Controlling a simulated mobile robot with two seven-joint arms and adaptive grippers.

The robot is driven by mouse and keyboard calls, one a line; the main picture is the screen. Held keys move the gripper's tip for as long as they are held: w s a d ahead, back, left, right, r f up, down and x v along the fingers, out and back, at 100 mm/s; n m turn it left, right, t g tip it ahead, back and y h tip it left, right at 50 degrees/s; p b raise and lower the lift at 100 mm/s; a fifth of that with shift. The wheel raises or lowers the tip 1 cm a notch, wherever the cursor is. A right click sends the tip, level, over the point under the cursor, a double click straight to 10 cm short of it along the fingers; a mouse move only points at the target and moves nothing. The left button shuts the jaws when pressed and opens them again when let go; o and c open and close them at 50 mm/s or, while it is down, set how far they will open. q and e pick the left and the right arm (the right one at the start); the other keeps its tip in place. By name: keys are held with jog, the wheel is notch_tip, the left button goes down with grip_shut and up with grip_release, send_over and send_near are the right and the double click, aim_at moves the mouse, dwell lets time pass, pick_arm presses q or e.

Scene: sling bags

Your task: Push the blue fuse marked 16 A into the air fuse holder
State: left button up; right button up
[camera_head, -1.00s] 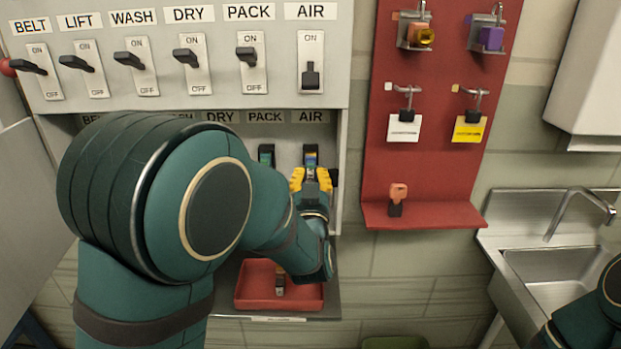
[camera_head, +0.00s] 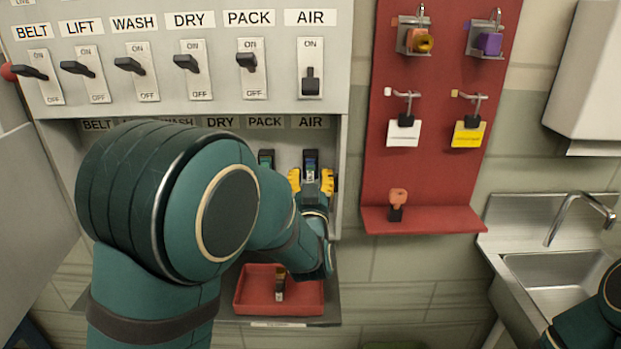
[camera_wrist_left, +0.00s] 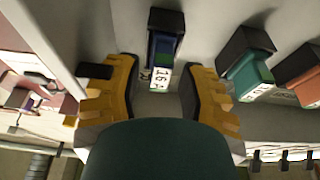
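The blue fuse (camera_wrist_left: 161,50) with a white "16 A" label (camera_wrist_left: 160,77) sits upright against the black air fuse holder (camera_wrist_left: 166,21) in the left wrist view. In the head view the air holder (camera_head: 311,158) is under the lower AIR label, with the fuse small there. I cannot tell how deep the fuse sits. My left gripper (camera_head: 311,181) is open just below and in front of it. In the left wrist view its yellow fingers (camera_wrist_left: 161,100) stand wide apart on either side of the fuse, not touching it. My right gripper is out of view.
A green fuse (camera_wrist_left: 252,78) stands in the neighbouring holder. A red tray (camera_head: 314,309) below holds a dark fuse (camera_head: 280,284). The AIR switch (camera_head: 311,80) points down to OFF. A red board (camera_head: 425,175) with hooks and tags hangs to the right, near a sink (camera_head: 560,275).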

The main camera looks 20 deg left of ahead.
pick_arm(q)
jog(key=shift+f, duration=0.1)
jog(key=v, duration=1.2)
